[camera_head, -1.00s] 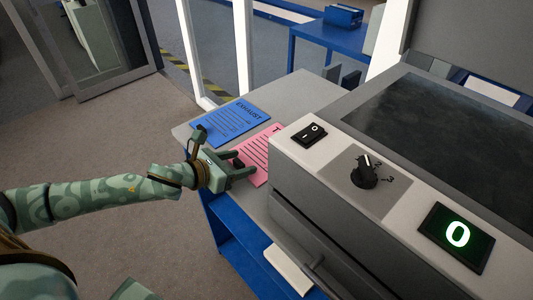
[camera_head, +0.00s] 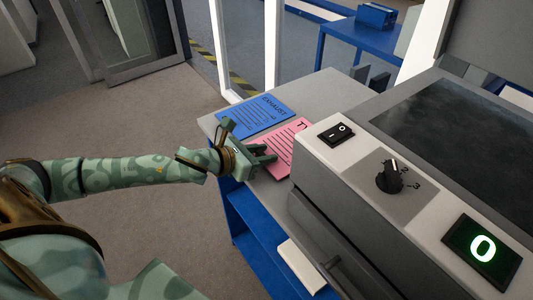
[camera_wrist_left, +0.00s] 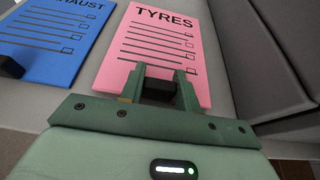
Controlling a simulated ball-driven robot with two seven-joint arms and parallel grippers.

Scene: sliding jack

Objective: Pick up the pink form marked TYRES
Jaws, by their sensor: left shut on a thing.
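The pink form (camera_head: 285,141) marked TYRES lies on the grey tabletop beside the machine. It also shows in the left wrist view (camera_wrist_left: 155,45), with its title at the far end. A black block (camera_wrist_left: 158,89) sits at its near edge. My left gripper (camera_head: 266,153) is at that near edge, its fingers (camera_wrist_left: 160,80) on both sides of the block and shut on it. The form looks flat, and I cannot tell any gap beneath it. My right gripper is not in view.
A blue form (camera_head: 255,113) marked EXHAUST lies left of the pink one, with its own black block (camera_wrist_left: 10,66). The grey machine (camera_head: 335,205) stands close on the right, with a switch (camera_head: 336,134), a black knob (camera_head: 390,177) and a display (camera_head: 482,248) reading 0.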

